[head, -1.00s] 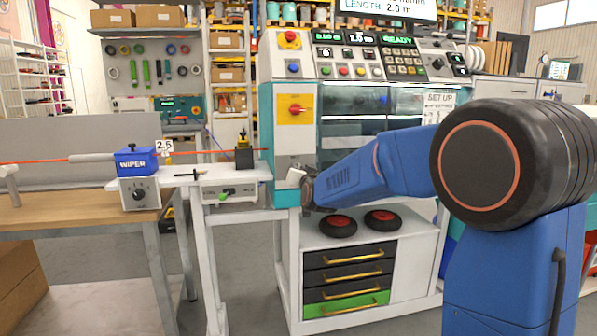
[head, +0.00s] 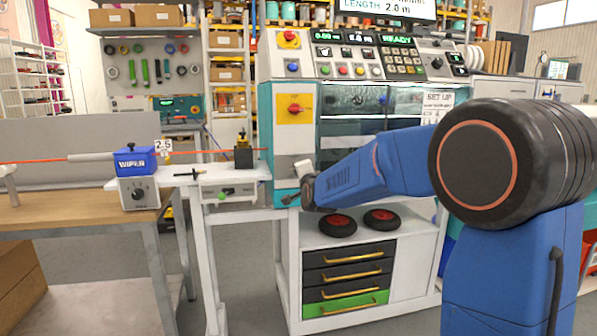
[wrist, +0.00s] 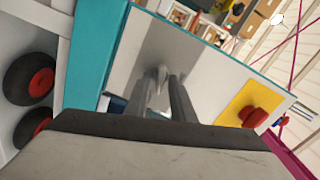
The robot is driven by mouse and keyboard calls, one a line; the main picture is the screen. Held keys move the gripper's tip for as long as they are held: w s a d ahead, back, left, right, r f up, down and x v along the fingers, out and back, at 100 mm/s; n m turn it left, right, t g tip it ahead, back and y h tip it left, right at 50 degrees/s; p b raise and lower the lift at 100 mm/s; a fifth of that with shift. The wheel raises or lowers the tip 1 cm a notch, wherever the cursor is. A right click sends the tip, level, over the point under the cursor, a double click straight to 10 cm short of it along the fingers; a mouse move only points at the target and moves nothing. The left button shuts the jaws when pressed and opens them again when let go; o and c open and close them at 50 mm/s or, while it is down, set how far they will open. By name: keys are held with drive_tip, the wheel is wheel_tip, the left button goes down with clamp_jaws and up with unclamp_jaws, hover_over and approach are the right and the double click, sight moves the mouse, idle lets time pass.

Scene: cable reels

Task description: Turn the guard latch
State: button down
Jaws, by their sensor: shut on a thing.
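My gripper (head: 291,198) is at the lower part of the grey front panel (head: 294,143) of the machine, below the red knob on the yellow plate. In the wrist view, its two fingers (wrist: 168,92) point at the panel and are shut on a small grey metal piece, the guard latch (wrist: 158,76). Only the latch's tip shows between and beyond the fingers. In the head view my wrist hides the latch, and its exact angle is hard to tell.
The red knob (wrist: 254,116) sits on its yellow plate beside the fingers. Two black reels with red hubs (head: 338,225) lie on the cabinet below my arm. The wiper bench (head: 138,195) with an orange cable stands left.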

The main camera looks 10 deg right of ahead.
drive_tip(key=shift+f+m, duration=0.1)
drive_tip(key=shift+m, duration=1.5)
drive_tip(key=c, duration=1.8)
unclamp_jaws()
drive_tip(key=shift+d, duration=0.1)
drive_tip(key=shift+c, duration=0.2)
drive_tip(key=s, duration=1.7)
drive_tip(key=shift+s, duration=0.25)
